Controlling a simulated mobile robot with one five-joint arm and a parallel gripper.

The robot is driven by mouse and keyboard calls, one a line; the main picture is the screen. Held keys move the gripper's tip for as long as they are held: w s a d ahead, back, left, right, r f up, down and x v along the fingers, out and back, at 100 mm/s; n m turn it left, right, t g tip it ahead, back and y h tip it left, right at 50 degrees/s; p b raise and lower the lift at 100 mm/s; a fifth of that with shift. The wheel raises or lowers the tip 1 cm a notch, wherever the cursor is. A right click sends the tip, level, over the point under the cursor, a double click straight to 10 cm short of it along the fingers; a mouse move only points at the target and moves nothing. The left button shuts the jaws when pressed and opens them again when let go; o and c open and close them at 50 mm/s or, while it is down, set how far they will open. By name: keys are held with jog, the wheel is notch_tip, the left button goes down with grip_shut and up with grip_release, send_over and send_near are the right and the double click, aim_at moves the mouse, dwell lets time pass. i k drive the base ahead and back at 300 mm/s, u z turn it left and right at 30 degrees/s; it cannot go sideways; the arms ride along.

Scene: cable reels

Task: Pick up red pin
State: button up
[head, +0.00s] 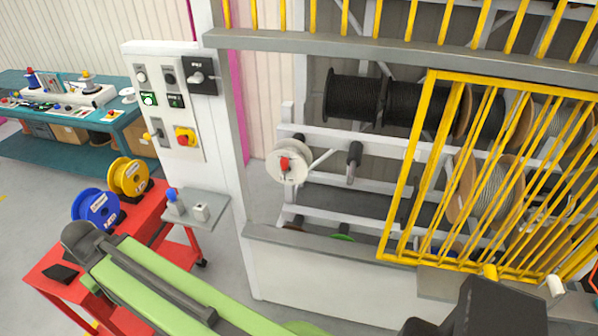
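A small red pin (284,163) shows at the centre of a white reel (289,174) on the front of the rack, in the middle of the head view. The pin seems to sit in the reel's hub; how deep it goes cannot be seen. Green and dark links of my arm cross the lower left and bottom of the view, well apart from the pin. My gripper's fingers cannot be made out in this view.
A control panel (168,105) stands left of the rack. A small grey shelf (205,222) holds a blue-topped piece and a white block. A red cart (150,225) carries yellow and blue reels. A yellow barred gate (400,215) stands at the right, before large cable reels.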

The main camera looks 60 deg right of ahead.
aim_at(283, 161)
jog(key=u, duration=0.7)
jog(key=i, duration=1)
jog(key=z, duration=0.75)
jog(key=k, duration=0.1)
jog(key=z, duration=2.6)
jog(key=k, duration=0.6)
jog(key=u, duration=0.2)
jog(key=i, duration=0.6)
jog(key=z, duration=0.1)
